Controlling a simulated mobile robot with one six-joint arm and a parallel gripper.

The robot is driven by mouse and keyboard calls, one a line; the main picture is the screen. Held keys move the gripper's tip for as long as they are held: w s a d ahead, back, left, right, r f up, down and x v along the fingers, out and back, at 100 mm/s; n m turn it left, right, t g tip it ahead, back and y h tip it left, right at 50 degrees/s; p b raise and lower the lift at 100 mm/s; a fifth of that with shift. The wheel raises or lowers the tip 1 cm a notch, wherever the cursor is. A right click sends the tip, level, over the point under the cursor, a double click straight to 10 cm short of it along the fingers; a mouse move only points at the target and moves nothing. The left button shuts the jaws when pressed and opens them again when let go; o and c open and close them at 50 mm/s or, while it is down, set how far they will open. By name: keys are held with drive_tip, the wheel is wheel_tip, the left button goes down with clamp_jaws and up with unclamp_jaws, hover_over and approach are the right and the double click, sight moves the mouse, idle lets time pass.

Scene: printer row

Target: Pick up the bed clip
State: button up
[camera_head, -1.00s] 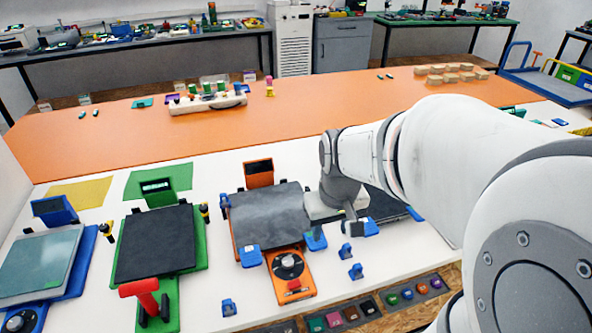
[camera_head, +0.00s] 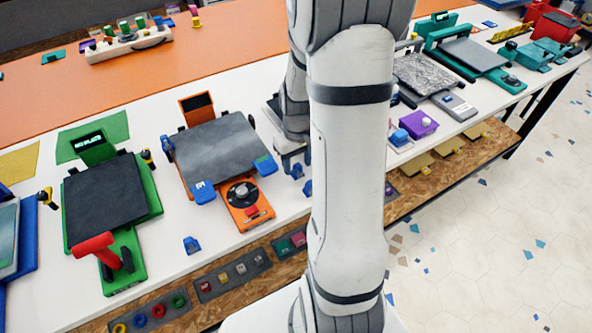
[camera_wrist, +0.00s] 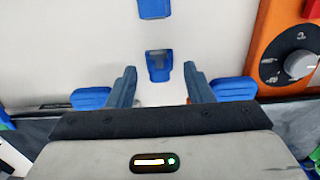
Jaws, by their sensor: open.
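Loose blue bed clips lie on the white tabletop. In the wrist view one clip (camera_wrist: 159,66) lies between and just beyond the tips of my gripper (camera_wrist: 160,78), apart from both fingers. A second clip (camera_wrist: 153,8) lies farther off, cut by the top edge. My gripper (camera_head: 291,160) is open and empty; in the head view my arm hides part of it. Beside it there are the nearer clip (camera_head: 297,172) and the other (camera_head: 308,187). Another loose clip (camera_head: 191,245) lies farther left. Which one the task means cannot be told.
The orange printer (camera_head: 222,160) stands left of my gripper, with blue clips on its front corners (camera_head: 204,191) (camera_head: 264,163). In the wrist view, blue clips flank my fingers on the right (camera_wrist: 233,88) and left (camera_wrist: 90,97). A green printer (camera_head: 110,205) stands farther left.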

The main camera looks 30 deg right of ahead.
drive_tip(key=shift+f, duration=0.95)
drive_tip(key=c, duration=0.8)
drive_tip(key=shift+r, duration=0.1)
drive_tip(key=shift+c, duration=0.2)
